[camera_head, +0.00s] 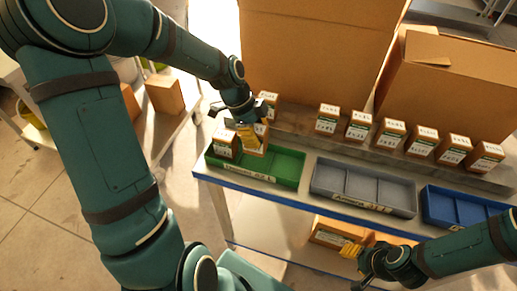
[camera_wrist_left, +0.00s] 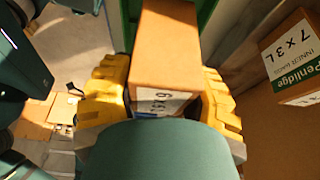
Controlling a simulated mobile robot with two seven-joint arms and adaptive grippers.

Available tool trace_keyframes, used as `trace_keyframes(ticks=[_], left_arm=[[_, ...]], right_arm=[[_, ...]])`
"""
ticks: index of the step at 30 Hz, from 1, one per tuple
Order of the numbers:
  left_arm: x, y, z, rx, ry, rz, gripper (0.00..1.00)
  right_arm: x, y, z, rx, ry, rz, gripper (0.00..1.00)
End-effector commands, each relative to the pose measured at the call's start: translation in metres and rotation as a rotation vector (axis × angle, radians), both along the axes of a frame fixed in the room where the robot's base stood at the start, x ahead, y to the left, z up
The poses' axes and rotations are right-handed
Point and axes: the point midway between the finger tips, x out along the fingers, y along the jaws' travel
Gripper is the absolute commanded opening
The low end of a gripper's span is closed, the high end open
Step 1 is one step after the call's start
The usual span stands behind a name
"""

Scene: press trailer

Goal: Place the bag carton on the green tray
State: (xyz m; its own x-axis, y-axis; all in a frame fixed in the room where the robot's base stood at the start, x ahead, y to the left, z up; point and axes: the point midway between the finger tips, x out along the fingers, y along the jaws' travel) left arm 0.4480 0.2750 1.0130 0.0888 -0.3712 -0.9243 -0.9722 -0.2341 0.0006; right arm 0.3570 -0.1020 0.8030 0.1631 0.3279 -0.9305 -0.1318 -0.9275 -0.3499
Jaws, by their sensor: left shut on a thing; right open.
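My left gripper (camera_head: 247,137) is shut on a small brown carton (camera_wrist_left: 168,45) with a white label, its yellow fingers on both sides. Another labelled carton (camera_head: 225,146) stands in the tray's left part. Green tray edges also show in the left wrist view (camera_wrist_left: 130,15). My right gripper (camera_head: 352,250) is open and empty, low at the table's front.
A grey tray (camera_head: 318,183) and a blue tray (camera_head: 431,213) stand to the right. Several labelled cartons line the ledge behind, one (camera_head: 268,101) close behind my left gripper. Large cardboard boxes (camera_head: 300,50) stand at the back. A carton (camera_head: 328,232) sits on the lower shelf.

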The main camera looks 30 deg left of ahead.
Motion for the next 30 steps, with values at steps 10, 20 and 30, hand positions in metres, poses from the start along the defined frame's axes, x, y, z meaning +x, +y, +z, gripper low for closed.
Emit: trace_keyframes(ticks=[10,20,30], left_arm=[[0.000,0.000,-0.034,0.000,0.001,0.000,0.06],[0.000,0.000,-0.057,0.001,-0.002,0.000,0.06],[0.000,0.000,-0.060,0.001,-0.001,0.000,0.79]], right_arm=[[-0.001,0.000,-0.005,0.001,0.003,0.003,0.47],[-0.003,0.001,-0.008,0.002,0.006,0.006,0.47],[-0.003,0.001,-0.011,0.002,0.007,0.006,0.47]])
